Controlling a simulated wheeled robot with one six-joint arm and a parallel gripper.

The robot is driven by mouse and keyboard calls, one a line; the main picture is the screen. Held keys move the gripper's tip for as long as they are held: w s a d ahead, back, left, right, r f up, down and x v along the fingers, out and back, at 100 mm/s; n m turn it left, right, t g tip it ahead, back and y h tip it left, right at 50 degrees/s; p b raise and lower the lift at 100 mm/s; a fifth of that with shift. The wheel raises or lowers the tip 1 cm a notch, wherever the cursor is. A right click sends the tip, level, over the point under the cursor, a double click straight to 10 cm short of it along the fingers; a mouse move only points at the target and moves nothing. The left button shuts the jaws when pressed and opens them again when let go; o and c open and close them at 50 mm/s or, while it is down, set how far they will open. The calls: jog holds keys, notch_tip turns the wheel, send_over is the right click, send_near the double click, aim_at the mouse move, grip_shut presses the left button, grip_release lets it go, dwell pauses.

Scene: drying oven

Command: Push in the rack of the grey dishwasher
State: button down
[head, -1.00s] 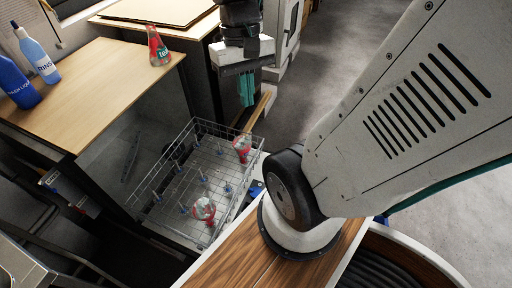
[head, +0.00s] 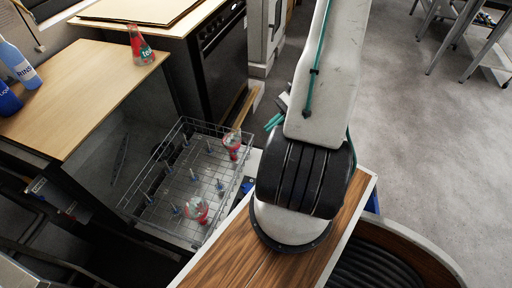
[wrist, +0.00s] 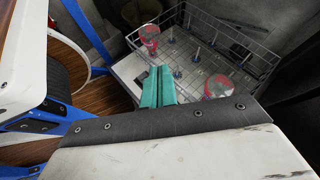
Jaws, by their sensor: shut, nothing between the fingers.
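The wire rack (head: 207,182) of the grey dishwasher (head: 125,150) is pulled out to the right of the opening, with the dark cavity under the wooden top. It holds blue-tipped pegs and two flasks with red contents, one (head: 232,145) at the far right corner and one (head: 197,210) near the front. The rack also shows in the wrist view (wrist: 190,52). My gripper (head: 273,121) has teal fingers, shut and empty, just right of the rack's outer side, partly hidden by my arm. In the wrist view its fingers (wrist: 157,88) point toward the rack; contact cannot be told.
A flask (head: 139,46) and blue bottles (head: 18,64) stand on the wooden top (head: 85,90). A second appliance with a black front (head: 222,55) stands beyond. Open floor (head: 430,130) lies to the right, with metal table legs (head: 480,45) at the back.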

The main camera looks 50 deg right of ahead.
jog(key=s+d+f+m+t+h, duration=0.1)
jog(key=d+f+m+t+h, duration=0.2)
jog(key=f, duration=0.4)
jog(key=s+d+f+m+t+h, duration=0.1)
jog(key=d+f+m+t+h, duration=0.15)
jog(key=f+m, duration=0.35)
jog(key=s+d+f+m+t+h, duration=0.1)
jog(key=d+f+m+t+h, duration=0.15)
jog(key=f, duration=0.65)
jog(key=w+r+x, duration=0.1)
jog(key=r+x, duration=0.2)
jog(key=x, duration=1)
jog(key=shift+w+a+y, duration=0.15)
jog(key=shift+w+y, duration=0.1)
jog(key=shift+y, duration=0.15)
jog(key=shift+w+f, duration=0.1)
